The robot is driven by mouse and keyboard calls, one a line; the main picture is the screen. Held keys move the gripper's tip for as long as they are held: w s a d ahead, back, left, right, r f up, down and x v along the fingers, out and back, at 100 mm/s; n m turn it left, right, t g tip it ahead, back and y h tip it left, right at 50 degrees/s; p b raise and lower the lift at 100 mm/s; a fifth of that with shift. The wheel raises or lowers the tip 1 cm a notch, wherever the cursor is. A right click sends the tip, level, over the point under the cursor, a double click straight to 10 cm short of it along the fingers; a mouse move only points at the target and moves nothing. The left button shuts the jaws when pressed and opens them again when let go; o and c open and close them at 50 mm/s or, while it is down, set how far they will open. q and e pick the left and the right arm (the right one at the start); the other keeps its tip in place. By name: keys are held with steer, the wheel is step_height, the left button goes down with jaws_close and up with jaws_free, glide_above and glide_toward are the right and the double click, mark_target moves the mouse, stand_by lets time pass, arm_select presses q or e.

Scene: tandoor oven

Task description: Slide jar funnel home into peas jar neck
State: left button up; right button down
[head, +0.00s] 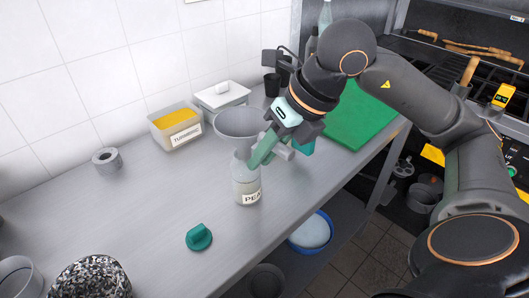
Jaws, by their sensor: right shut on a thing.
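The grey jar funnel (237,121) has its wide cone facing up and stands over the neck of the peas jar (245,183). Its spout end is at the jar mouth, partly hidden by a finger; I cannot tell how deep it sits. The peas jar is upright on the counter, with a white label reading "PEA". My right gripper (262,150) comes in from the right, shut on the funnel just above the jar. My left gripper is not in view.
A turmeric tub (176,127) and a white lidded box (221,95) stand along the wall. A grey ring (107,160) and a teal knob-like piece (199,237) lie on the steel counter (135,215). A speckled vessel (90,278) is front left; a green board (358,122) lies behind.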

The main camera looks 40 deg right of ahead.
steer(key=shift+f+b, duration=0.8)
steer(key=shift+f, duration=0.15)
steer(key=c, duration=0.7)
jaws_free()
steer(key=shift+r, duration=0.1)
steer(key=p+v, duration=0.3)
steer(key=v, duration=0.5)
stand_by(0.4)
